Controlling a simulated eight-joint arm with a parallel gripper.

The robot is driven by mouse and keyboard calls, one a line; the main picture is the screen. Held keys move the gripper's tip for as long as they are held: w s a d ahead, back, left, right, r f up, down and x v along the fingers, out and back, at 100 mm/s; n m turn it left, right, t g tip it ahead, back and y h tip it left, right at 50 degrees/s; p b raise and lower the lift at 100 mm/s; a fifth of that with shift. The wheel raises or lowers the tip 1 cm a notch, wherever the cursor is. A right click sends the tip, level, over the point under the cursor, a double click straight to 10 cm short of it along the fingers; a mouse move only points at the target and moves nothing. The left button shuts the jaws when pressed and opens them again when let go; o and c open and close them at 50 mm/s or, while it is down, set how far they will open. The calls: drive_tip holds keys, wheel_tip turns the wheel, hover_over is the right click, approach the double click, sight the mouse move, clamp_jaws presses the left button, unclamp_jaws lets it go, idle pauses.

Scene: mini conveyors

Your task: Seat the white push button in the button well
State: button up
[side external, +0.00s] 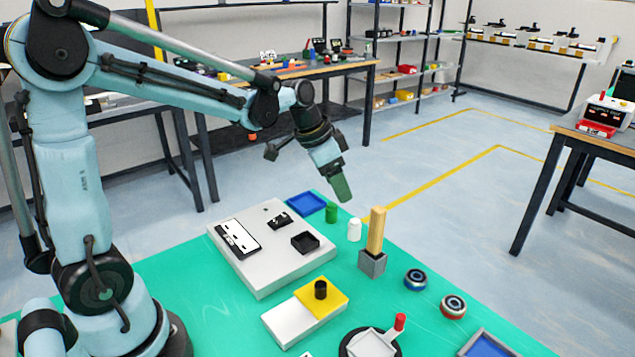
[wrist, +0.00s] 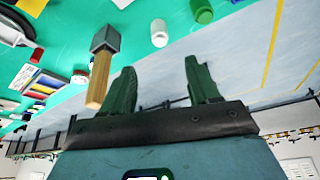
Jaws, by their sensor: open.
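The white push button (side external: 354,230) stands upright on the green mat, right of the grey panel box (side external: 262,275). It also shows in the wrist view (wrist: 159,33), beyond my fingertips. A green button (side external: 331,212) stands just behind it and shows in the wrist view (wrist: 202,11). A square black recess (side external: 306,242) on the panel top looks like the button well; its inside is too small to read. My gripper (side external: 341,188) is in the air above and behind the buttons, tilted downward. Its two green fingers (wrist: 160,75) are apart, with nothing between them.
A grey block with an upright wooden peg (side external: 376,232) stands close right of the white button. A blue tray (side external: 306,203) lies behind the panel. A yellow plate with a black knob (side external: 320,290), two round wheels (side external: 415,279) and a red-handled piece (side external: 399,322) are in front.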

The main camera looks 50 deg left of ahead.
sight(355, 221)
drive_tip(key=shift+x, duration=6.1)
drive_tip(key=shift+c, duration=0.2)
clamp_jaws()
drive_tip(key=shift+r, duration=0.1)
